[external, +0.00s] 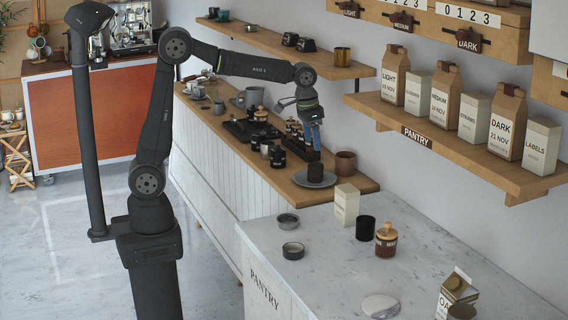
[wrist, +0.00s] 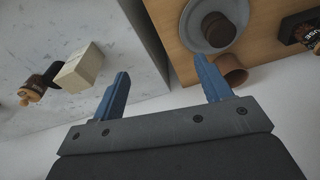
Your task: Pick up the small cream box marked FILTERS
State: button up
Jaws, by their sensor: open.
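A small cream box (external: 346,204) stands upright on the marble counter marked PANTRY; its print is too small to read. It also shows in the wrist view (wrist: 80,66), left of and beyond my fingers. My gripper (external: 317,143) hangs over the wooden counter behind the marble one, higher than the box and apart from it. In the wrist view my gripper (wrist: 160,88) has its two blue fingers wide apart, with nothing between them. Other cream boxes (external: 418,92) stand on the pantry shelf; one reads LABELS (external: 540,147).
A black cup (external: 366,228) and a wooden-lidded jar (external: 386,240) stand right of the box. Two small grey bowls (external: 288,222) are to its left. A grey plate (external: 300,180) with a dark cup and a brown cup (external: 346,162) are below my gripper.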

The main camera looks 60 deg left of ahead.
aim_at(344, 186)
jog(key=w+d+f+m+g+h, duration=0.1)
jog(key=d+f+m+h, duration=0.15)
jog(key=f+m, duration=0.4)
jog(key=w+d+f+m+g+h, duration=0.1)
jog(key=d+f+m+h, duration=0.2)
jog(key=m, duration=0.7)
jog(key=shift+y, duration=0.55)
jog(key=d, duration=1.2)
jog(key=shift+s+d+f, duration=0.1)
jog(key=shift+s+d, duration=0.1)
jog(key=shift+d, duration=0.05)
jog(key=x, duration=0.5)
jog(key=shift+w, duration=0.1)
jog(key=c, duration=1.1)
